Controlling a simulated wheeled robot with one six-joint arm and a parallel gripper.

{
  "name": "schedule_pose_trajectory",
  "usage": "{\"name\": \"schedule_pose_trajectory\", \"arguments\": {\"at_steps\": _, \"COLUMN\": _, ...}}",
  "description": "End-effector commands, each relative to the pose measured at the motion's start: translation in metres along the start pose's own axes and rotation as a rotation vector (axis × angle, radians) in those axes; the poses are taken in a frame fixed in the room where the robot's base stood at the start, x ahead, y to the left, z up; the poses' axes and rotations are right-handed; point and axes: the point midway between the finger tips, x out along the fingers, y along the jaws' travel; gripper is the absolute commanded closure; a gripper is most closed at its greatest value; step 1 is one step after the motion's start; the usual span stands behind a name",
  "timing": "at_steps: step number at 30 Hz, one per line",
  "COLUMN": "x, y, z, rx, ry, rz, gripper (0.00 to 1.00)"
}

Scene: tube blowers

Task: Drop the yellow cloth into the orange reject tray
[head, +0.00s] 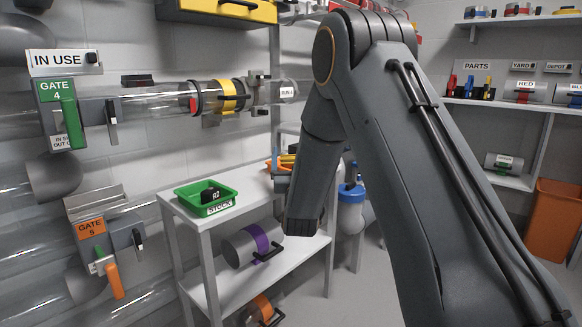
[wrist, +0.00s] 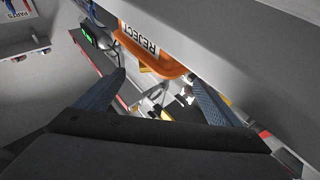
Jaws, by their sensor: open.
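The orange reject tray (wrist: 176,68) shows in the wrist view with its REJECT label upside down, just beyond my fingertips. In the head view a small part of the orange tray (head: 270,165) shows at the back of the bench, mostly behind my arm. My gripper (wrist: 156,77) is open, with its two blue-grey fingers apart and nothing clearly held between them. Small yellow patches show near the tray in both views, but I cannot tell whether any is the yellow cloth.
A green STOCK tray (head: 205,197) with a black item stands on the white bench (head: 250,194). A purple-banded cylinder (head: 248,246) lies on the lower shelf. Clear tubes and gates line the left wall. A blue-topped canister (head: 350,207) stands beside the bench. An orange bin (head: 553,222) stands right.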

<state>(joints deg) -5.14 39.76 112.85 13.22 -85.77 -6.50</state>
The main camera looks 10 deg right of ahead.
Motion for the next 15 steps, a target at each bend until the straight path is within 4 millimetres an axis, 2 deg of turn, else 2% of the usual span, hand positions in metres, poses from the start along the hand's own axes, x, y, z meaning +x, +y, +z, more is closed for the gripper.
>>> {"name": "schedule_pose_trajectory", "arguments": {"at_steps": 3, "x": -0.026, "y": -0.001, "z": -0.013, "rx": -0.001, "ry": -0.003, "rz": -0.002, "gripper": 0.12}}
{"name": "schedule_pose_trajectory", "arguments": {"at_steps": 7, "x": -0.050, "y": -0.001, "z": -0.022, "rx": 0.000, "ry": -0.003, "rz": -0.002, "gripper": 0.12}}
{"name": "schedule_pose_trajectory", "arguments": {"at_steps": 15, "x": -0.077, "y": -0.001, "z": -0.033, "rx": 0.001, "ry": 0.000, "rz": -0.001, "gripper": 0.12}}
